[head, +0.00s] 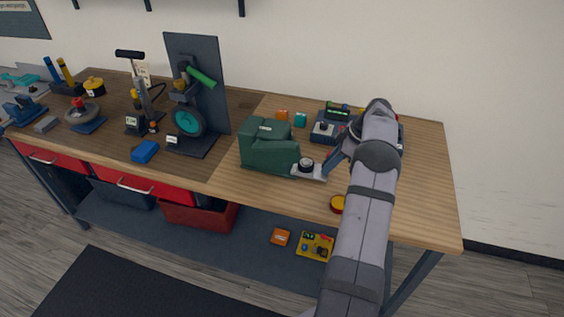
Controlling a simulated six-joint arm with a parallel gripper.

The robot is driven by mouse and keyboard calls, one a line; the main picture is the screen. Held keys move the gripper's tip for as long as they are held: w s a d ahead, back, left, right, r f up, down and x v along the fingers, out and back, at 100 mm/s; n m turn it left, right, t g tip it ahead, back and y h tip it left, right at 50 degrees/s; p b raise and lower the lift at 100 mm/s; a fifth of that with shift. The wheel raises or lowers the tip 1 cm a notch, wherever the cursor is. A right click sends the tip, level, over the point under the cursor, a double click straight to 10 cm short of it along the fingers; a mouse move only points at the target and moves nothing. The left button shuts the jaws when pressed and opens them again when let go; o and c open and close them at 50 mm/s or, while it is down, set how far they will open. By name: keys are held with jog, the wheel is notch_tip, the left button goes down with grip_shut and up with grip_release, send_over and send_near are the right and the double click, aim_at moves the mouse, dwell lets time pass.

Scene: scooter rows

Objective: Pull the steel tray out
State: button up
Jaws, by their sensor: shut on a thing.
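The steel tray (316,174) is a light grey flat plate at the right side of a dark green housing (267,150) on the wooden bench. Its right part shows outside the housing; whether more lies inside is hidden. A small round black-and-silver piece (306,165) sits on the tray. My gripper (327,170) reaches in from the right and is shut at the tray's right end. The fingertips are small here and partly covered by my own arm.
An orange block (282,115) and a teal block (300,120) stand behind the housing. A dark blue device (325,130) is behind my gripper. A yellow-red round item (337,204) lies near the front edge. A wheel stand (190,121) is at left.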

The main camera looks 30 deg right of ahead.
jog(key=shift+s+d, duration=0.7)
jog(key=shift+b, duration=0.35)
dwell(0.6)
jog(key=o, duration=1.4)
jog(key=shift+r, duration=0.1)
jog(key=shift+r+p, duration=1.8)
jog(key=shift+r, duration=1.1)
